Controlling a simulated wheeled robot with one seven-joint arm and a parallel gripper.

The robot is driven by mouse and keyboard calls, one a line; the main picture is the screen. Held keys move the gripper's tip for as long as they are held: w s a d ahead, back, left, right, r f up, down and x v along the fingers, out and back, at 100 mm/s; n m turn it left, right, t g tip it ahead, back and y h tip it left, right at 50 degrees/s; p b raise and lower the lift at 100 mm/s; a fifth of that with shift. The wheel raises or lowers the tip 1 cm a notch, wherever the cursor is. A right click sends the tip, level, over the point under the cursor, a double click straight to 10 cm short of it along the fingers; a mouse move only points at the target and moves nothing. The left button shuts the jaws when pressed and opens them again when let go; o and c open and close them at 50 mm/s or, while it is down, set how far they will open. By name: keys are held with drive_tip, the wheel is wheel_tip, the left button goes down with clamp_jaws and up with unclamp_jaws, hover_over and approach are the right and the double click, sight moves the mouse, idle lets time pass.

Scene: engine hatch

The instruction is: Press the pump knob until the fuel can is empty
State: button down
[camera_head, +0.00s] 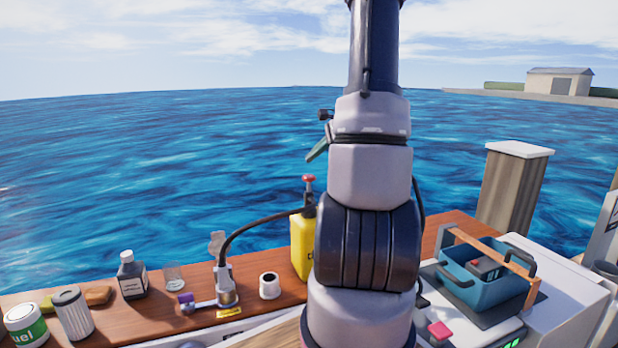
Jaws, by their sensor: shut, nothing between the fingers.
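The yellow fuel can (302,243) stands upright on the wooden ledge, its right side hidden behind my arm. The red pump knob (309,178) sits on a stem at its top. A dark hose runs left from the can's top to a metal fitting (226,288) on the ledge. My gripper (314,153) is mostly hidden behind my arm. Only a greenish tip shows, a little above the knob in the picture. It is shut and empty. I cannot tell whether it is near the knob in depth. The fuel level cannot be seen.
On the ledge (200,312) stand a dark bottle (132,276), a clear glass (173,276), a white ring-shaped part (269,285), a ribbed filter (73,313) and a green-and-white can (25,325). A blue tool tray (485,285) sits right of my arm. A post (510,190) rises behind it.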

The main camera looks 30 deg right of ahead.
drive_tip(key=shift+r, duration=1.2)
drive_tip(key=shift+a+r, duration=0.1)
drive_tip(key=shift+a, duration=0.1)
drive_tip(key=s+a+r+n+g, duration=0.1)
drive_tip(key=s+a+r+n, duration=0.3)
drive_tip(key=a, duration=0.3)
drive_tip(key=s+a+r+n+h, duration=0.1)
drive_tip(key=s+a+r+n, duration=0.25)
drive_tip(key=a, duration=0.35)
drive_tip(key=s+a+r+n+g, duration=0.1)
drive_tip(key=s+a+r+n, duration=0.3)
drive_tip(key=a, duration=0.3)
drive_tip(key=s+a+r+n+t+h, duration=0.1)
drive_tip(key=s+a+n, duration=0.2)
drive_tip(key=s, duration=0.6)
drive_tip(key=shift+s+n+h, duration=0.2)
drive_tip(key=shift+n+h, duration=0.1)
drive_tip(key=shift+n, duration=0.95)
drive_tip(key=shift+a, duration=0.1)
